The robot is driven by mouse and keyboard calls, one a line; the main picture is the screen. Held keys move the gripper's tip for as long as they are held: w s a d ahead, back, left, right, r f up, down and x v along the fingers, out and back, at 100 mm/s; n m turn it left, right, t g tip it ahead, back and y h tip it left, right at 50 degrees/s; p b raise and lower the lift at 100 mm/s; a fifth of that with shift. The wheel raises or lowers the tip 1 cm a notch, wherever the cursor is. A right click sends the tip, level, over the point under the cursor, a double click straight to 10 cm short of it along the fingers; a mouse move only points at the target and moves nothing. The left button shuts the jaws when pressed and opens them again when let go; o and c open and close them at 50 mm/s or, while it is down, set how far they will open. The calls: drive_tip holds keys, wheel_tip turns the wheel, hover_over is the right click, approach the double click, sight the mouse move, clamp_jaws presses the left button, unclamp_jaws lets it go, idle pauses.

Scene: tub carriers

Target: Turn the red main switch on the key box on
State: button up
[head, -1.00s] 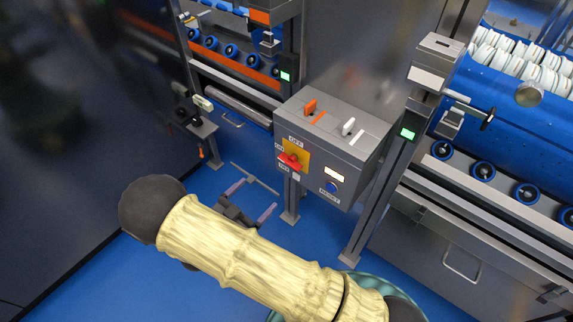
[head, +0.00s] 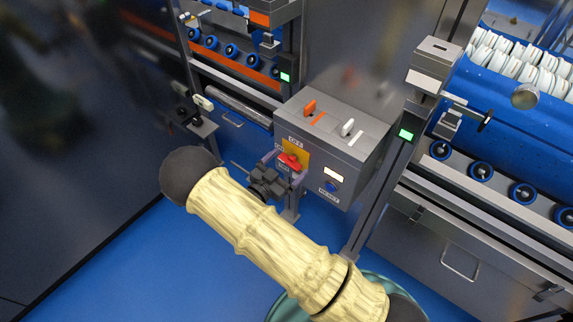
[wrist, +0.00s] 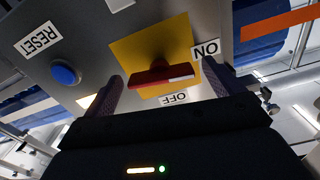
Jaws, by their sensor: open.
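The grey key box (head: 365,150) stands on a post in the middle of the head view. Its red main switch (head: 288,161) sits on a yellow plate (head: 303,156) on the front face. In the wrist view the red switch (wrist: 158,75) lies crosswise, with a white mark at its right end. The ON label (wrist: 206,50) is at its right and the OFF label (wrist: 174,98) is below it. My gripper (head: 284,167) is open in front of the switch. In the wrist view its fingers stand on either side of the handle; I cannot tell whether they touch it.
A blue RESET button (wrist: 65,74) sits beside the yellow plate. An orange lever (head: 310,107) and a white lever (head: 348,126) are on the box top. A blue tub carrier (head: 500,110) with white items is at right. Blue floor is open at lower left.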

drive_tip(key=c, duration=1)
drive_tip(key=shift+n, duration=0.3)
drive_tip(key=shift+o, duration=0.2)
drive_tip(key=shift+n, duration=0.3)
drive_tip(key=shift+d+n, duration=0.1)
drive_tip(key=shift+n, duration=0.2)
drive_tip(key=o, duration=1)
drive_tip(key=shift+s, duration=0.1)
drive_tip(key=shift+c, duration=0.2)
